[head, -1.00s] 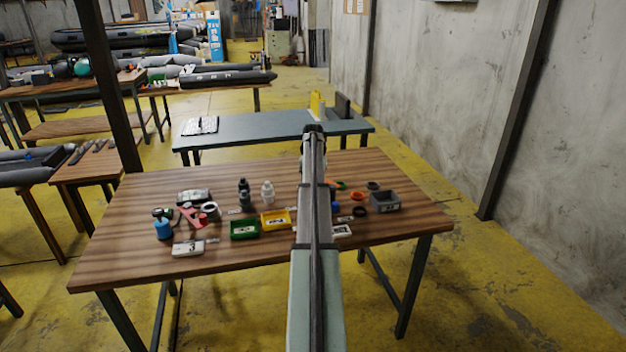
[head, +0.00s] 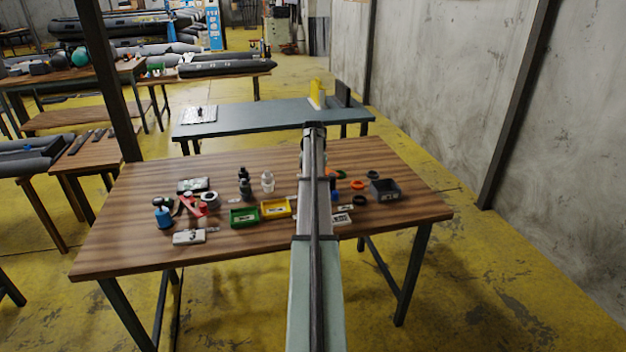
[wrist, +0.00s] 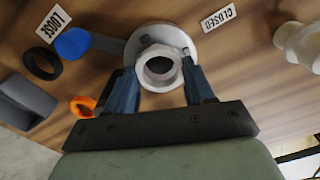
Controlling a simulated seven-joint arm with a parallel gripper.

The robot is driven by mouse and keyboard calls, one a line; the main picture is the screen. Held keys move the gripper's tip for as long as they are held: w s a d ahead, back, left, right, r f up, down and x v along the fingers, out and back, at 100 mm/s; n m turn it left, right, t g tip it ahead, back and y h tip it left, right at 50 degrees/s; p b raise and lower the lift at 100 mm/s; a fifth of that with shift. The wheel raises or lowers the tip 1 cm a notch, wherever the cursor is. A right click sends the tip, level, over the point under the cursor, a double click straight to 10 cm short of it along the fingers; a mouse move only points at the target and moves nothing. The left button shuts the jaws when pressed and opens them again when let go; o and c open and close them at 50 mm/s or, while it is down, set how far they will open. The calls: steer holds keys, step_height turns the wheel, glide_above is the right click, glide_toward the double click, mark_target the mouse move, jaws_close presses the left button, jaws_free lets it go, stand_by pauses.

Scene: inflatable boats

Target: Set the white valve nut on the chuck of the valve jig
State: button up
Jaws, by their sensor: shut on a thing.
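The white valve nut (wrist: 147,75) is a faceted ring with a dark hole. In the wrist view it sits between the two blue fingers of my gripper (wrist: 164,76), which is shut on it. Directly behind the nut is a round white piece (wrist: 177,34) with dark parts near its middle, seemingly the valve jig with its chuck. The nut overlaps its lower part in the picture. I cannot tell whether they touch. In the head view my arm hides the gripper, the nut and this round piece.
Around the round piece lie a CLOSED label (wrist: 218,18), a LOOSE label (wrist: 53,24), a blue cap (wrist: 72,43), a black ring (wrist: 42,62), an orange ring (wrist: 83,105) and a grey bin (wrist: 22,100). A white bottle (wrist: 300,44) stands at right. Green (head: 244,218) and yellow trays (head: 276,207) are left of my arm.

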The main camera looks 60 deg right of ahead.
steer(key=shift+f, duration=0.45)
stand_by(1.2)
steer(key=o, duration=0.8)
steer(key=shift+o, duration=1.4)
steer(key=shift+w+a, duration=0.1)
steer(key=shift+f, duration=0.1)
steer(key=o, duration=0.3)
steer(key=shift+r, duration=4.15)
